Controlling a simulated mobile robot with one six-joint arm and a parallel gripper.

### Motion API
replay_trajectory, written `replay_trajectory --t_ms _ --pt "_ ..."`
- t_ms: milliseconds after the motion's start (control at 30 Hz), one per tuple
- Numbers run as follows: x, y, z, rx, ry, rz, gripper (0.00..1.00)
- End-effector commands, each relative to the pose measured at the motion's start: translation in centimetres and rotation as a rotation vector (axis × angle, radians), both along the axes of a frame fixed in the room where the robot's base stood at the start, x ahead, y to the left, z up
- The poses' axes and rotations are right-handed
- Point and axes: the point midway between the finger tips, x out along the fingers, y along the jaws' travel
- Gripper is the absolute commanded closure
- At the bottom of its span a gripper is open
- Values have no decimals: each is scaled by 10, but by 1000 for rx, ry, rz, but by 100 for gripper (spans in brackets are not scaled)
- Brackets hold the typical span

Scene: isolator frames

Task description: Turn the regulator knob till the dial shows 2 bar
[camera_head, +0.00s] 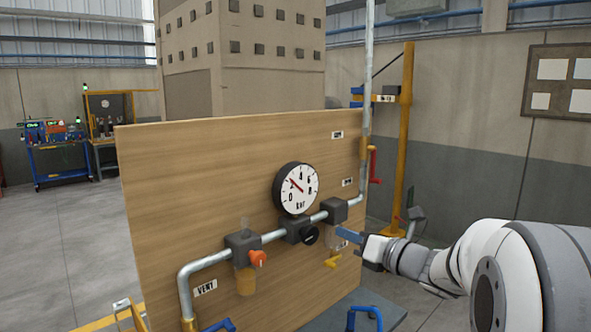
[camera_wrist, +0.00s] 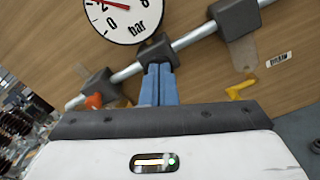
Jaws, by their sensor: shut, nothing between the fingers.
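The round white pressure dial (camera_head: 298,187) is on the wooden panel. Its red needle points up and left, close to the 2 mark; the exact reading is too small to tell. The dial is partly cut off in the wrist view (camera_wrist: 122,20). The black regulator knob (camera_head: 311,235) sticks out from the dark regulator block (camera_head: 294,229) below the dial. My gripper (camera_head: 340,232) has its blue fingers shut and empty, to the right of the knob in the head view. In the wrist view the fingers (camera_wrist: 157,72) cover the knob; I cannot tell whether they touch it.
An orange knob (camera_head: 257,258) is on the pipe to the left. A yellow handle (camera_head: 332,262) is low on the right, and a red lever (camera_head: 374,166) is at the panel's right edge. The grey pipe (camera_head: 210,262) runs across the panel. Clear floor lies to the left.

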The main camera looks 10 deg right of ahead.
Motion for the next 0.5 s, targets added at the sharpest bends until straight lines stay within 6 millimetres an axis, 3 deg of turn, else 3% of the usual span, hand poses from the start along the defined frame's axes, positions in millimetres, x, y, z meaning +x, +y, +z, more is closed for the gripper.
replay_trajectory --t_ms 167,500 --pt "3 -1 2 69 47 -2 100" --pt "34 22 0 71 49 1 100"
